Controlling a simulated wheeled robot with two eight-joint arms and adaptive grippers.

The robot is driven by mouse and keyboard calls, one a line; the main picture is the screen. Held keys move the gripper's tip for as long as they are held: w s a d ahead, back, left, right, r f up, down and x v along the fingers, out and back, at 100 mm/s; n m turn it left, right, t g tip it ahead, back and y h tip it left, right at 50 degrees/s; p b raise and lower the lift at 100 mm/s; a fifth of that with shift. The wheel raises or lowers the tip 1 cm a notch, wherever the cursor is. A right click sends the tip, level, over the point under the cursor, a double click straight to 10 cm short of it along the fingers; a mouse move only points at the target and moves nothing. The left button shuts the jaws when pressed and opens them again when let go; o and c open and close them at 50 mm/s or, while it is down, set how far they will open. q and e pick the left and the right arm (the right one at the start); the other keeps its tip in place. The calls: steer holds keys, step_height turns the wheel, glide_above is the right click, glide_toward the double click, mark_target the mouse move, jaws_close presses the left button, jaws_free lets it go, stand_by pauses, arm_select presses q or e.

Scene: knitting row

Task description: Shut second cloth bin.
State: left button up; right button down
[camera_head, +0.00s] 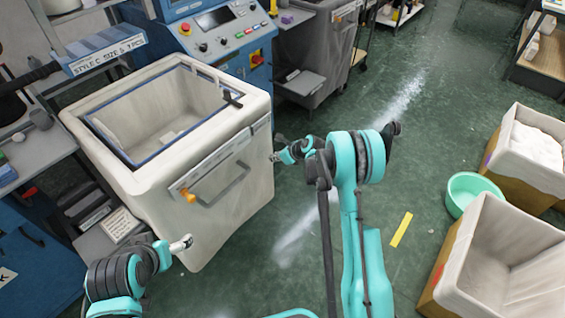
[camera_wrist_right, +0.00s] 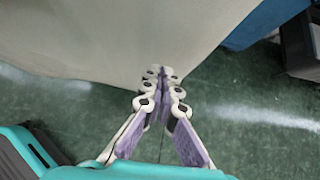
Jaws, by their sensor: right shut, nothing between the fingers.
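A large cream cloth bin (camera_head: 255,100) stands at the left in the head view, with an open top and a blue inner rim. Its front has a pale plate with a metal bar handle (camera_head: 225,187) and an orange knob (camera_head: 189,196). A grey bin (camera_head: 312,50) stands farther back; I cannot tell which is the second one. My right gripper (camera_head: 277,157) is beside the cream bin's right front edge. In the right wrist view its fingers (camera_wrist_right: 161,72) are shut and empty near a cream surface (camera_wrist_right: 100,40). My left gripper (camera_head: 184,243) is near the bin's lower front; its fingers are unclear.
A blue control machine (camera_head: 220,45) stands behind the cream bin. At the right are two lined boxes (camera_head: 490,250) (camera_head: 530,150) and a green basin (camera_head: 470,190). A yellow strip (camera_head: 401,229) lies on the green floor. The middle floor is mostly clear.

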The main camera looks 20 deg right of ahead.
steer(key=shift+w+a, duration=0.55)
steer(key=shift+w, duration=0.2)
arm_select(q)
steer(key=shift+f, duration=0.4)
arm_select(e)
steer(key=shift+a, duration=0.1)
